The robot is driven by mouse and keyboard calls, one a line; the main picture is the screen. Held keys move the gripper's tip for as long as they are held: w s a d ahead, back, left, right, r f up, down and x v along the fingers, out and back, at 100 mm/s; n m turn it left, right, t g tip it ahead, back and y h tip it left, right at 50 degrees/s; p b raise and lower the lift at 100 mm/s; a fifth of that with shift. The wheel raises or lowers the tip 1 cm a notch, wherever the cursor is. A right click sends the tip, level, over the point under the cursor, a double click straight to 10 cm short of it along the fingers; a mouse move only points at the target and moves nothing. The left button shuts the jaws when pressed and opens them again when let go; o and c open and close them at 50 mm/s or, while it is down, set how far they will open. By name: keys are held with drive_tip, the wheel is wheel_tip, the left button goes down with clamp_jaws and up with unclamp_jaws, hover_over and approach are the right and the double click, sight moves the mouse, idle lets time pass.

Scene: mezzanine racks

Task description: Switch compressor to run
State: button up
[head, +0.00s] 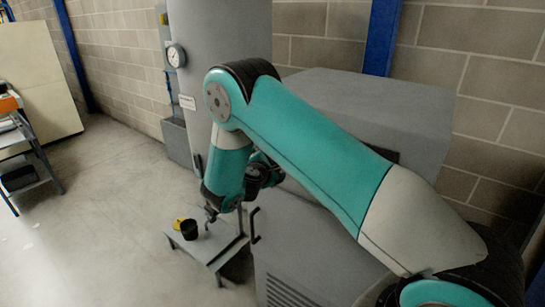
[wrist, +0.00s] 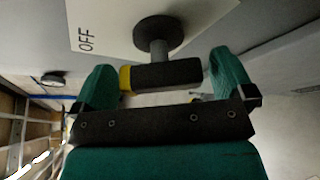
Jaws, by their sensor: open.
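In the wrist view, a dark rotary switch (wrist: 160,74) with a yellow tip on its left end stands out on a short stem from a pale plate (wrist: 105,22). The plate carries the word OFF, left of the stem. The handle bar lies nearly level in the picture, its yellow end on the OFF side. My gripper (wrist: 162,62) is open, with one teal finger at each end of the bar; I cannot tell whether either touches. In the head view, the grey compressor cabinet (head: 385,105) stands behind my arm. My arm hides the switch and my fingertips there.
A tall grey tank (head: 210,30) with a round gauge (head: 176,56) stands left of the cabinet. A low grey stand (head: 215,245) holds a black cup (head: 189,229) and a yellow item. A workbench (head: 25,140) is at far left. The floor (head: 100,220) between is clear.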

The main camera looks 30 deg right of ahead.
drive_tip(key=shift+w+d, duration=0.15)
drive_tip(key=shift+d, duration=0.05)
drive_tip(key=shift+f, duration=0.1)
drive_tip(key=c, duration=0.9)
